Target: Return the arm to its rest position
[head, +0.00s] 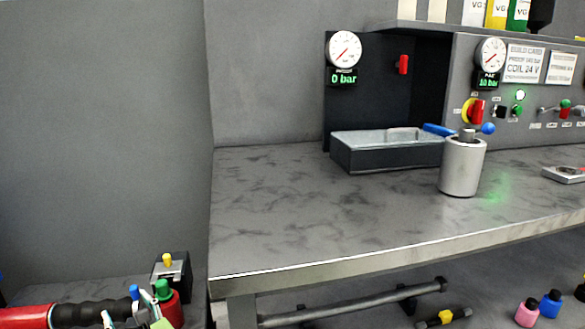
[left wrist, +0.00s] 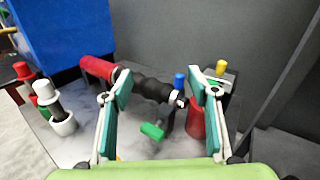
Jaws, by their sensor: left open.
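My left gripper (head: 130,310) is at the bottom left of the head view, cut off by the lower edge. In the left wrist view its two teal-padded fingers (left wrist: 159,82) stand wide apart with nothing clasped between them. Beyond and between them lies a red and black cylindrical tool (left wrist: 150,88) on a grey surface. The tool also shows at the lower left of the head view (head: 90,313). I cannot tell whether the fingers touch anything. My right gripper is not in view.
A red cylinder with a green cap (head: 168,303) and a yellow-knobbed box (head: 172,272) stand near the left gripper. A grey workbench (head: 290,215) holds an open tray (head: 385,160) and a metal cylinder (head: 462,165). The bench's front left top is clear.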

